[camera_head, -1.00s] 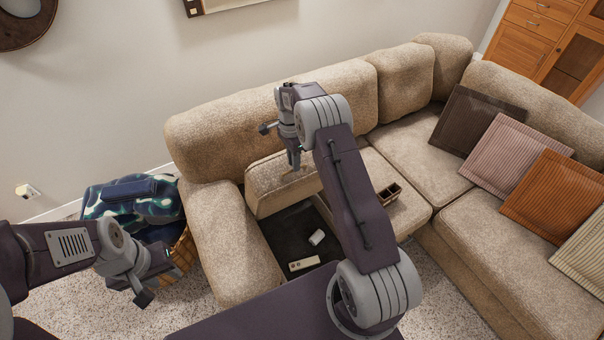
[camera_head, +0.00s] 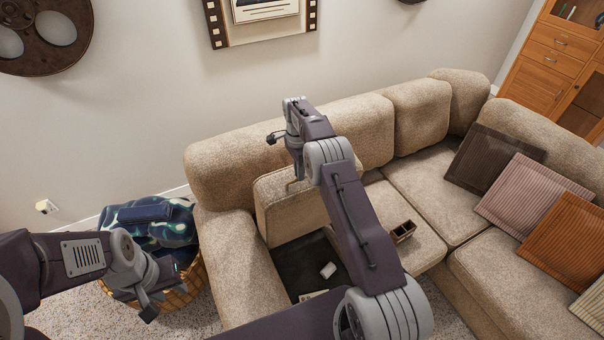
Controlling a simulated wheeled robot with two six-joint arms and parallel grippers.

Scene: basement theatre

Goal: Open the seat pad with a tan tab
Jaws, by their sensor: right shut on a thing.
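The seat pad (camera_head: 282,218) of the beige sofa's left seat stands tilted up steeply against the backrest, with the dark storage space (camera_head: 305,263) below it open to view. My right gripper (camera_head: 298,180) is at the pad's raised upper edge and shut on it, most likely at the tab. The tan tab itself is hidden or too small to make out. My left gripper (camera_head: 137,300) is open and empty, low on the left in front of the basket.
A small brown box (camera_head: 402,231) stands on the middle seat. A wicker basket (camera_head: 184,291) with a patterned blanket (camera_head: 165,222) stands left of the sofa arm (camera_head: 240,270).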

